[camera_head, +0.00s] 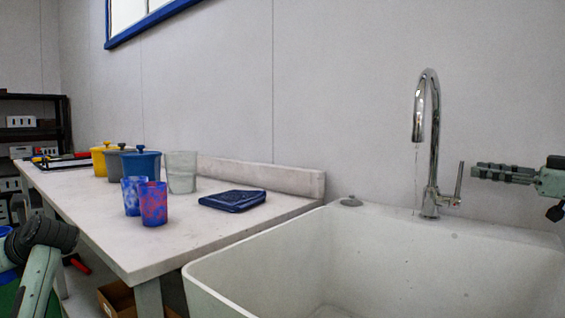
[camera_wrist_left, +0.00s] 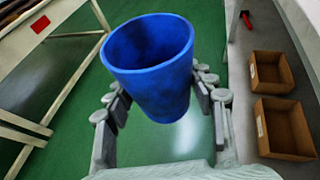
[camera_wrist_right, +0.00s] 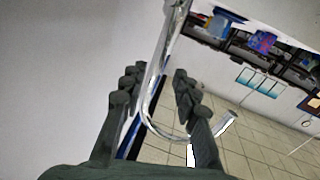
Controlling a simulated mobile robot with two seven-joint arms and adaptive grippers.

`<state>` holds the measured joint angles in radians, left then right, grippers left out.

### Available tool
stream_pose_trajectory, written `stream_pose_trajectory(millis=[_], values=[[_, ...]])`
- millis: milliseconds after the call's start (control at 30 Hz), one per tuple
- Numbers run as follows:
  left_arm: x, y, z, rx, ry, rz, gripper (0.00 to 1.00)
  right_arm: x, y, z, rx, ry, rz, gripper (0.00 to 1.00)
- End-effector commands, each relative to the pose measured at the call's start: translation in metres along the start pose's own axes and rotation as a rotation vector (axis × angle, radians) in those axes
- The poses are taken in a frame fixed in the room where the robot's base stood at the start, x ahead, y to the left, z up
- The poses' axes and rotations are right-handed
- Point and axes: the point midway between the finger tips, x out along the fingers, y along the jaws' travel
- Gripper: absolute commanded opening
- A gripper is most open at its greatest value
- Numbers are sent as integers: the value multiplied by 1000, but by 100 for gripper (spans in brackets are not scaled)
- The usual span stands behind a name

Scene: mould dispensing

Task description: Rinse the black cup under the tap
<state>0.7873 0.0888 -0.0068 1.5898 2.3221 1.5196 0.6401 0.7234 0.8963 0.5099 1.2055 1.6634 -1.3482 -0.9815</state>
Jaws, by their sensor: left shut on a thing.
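No black cup shows in any view. My left gripper (camera_wrist_left: 158,84) is shut on a plain blue cup (camera_wrist_left: 150,62), seen in the left wrist view, mouth up and over the green floor. In the head view only part of my left arm shows at the lower left. The chrome tap (camera_head: 434,150) stands at the sink's back edge, with a thin streak like water below its spout. My right gripper (camera_head: 505,173) is open just right of the tap's lever (camera_head: 459,182), apart from it. The tap (camera_wrist_right: 158,75) shows beyond its fingers in the right wrist view.
The white sink (camera_head: 380,235) fills the lower right. On the table (camera_head: 150,245) left of it are two patterned cups (camera_head: 154,206), a folded blue cloth (camera_head: 232,201), a translucent container (camera_head: 181,172) and lidded pots (camera_head: 141,164). Cardboard boxes (camera_wrist_left: 285,128) lie below.

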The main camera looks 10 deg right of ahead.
Motion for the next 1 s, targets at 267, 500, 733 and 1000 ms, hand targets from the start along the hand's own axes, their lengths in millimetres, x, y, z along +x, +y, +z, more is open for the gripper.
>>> stream_pose_trajectory(millis=[267,500,733,1000], values=[[0,0,0,0,0,0,30,-50,0,1,1,-1,0,30],[0,0,0,0,0,0,30,-64,0,0,0,-1,-1,30],[0,0,0,0,0,0,30,-64,0,0,0,0,-1,30],[0,0,0,0,0,0,30,-63,0,0,0,0,-1,30]])
